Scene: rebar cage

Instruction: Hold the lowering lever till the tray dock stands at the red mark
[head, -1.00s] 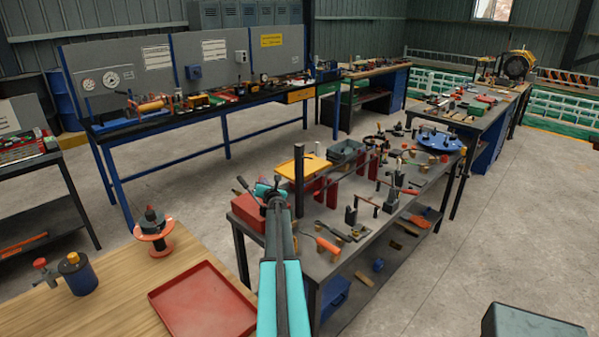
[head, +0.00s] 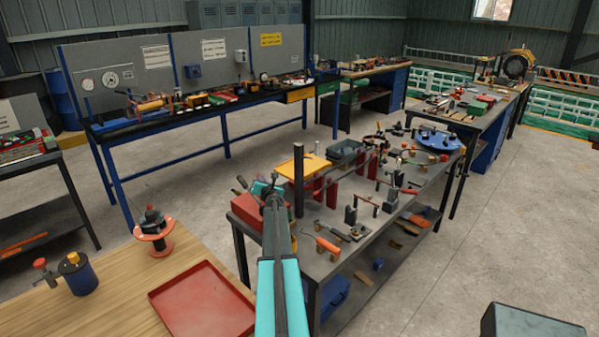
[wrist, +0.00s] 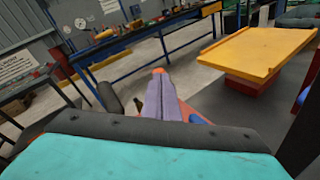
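The tray dock's yellow tray (head: 303,167) sits beside a dark upright post (head: 298,190) at the left end of the middle bench. In the wrist view the yellow tray (wrist: 245,52) is at the upper right, with a red block beneath it. My gripper (head: 265,188) is over the red box (head: 246,211), left of the post. A dark lever (head: 241,182) stands up beside it. I cannot make out the red mark.
A wooden table with an empty red tray (head: 203,303) and a red spool (head: 153,228) is at the lower left. The middle bench (head: 345,262) holds several tools, clamps and a blue round plate (head: 436,140).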

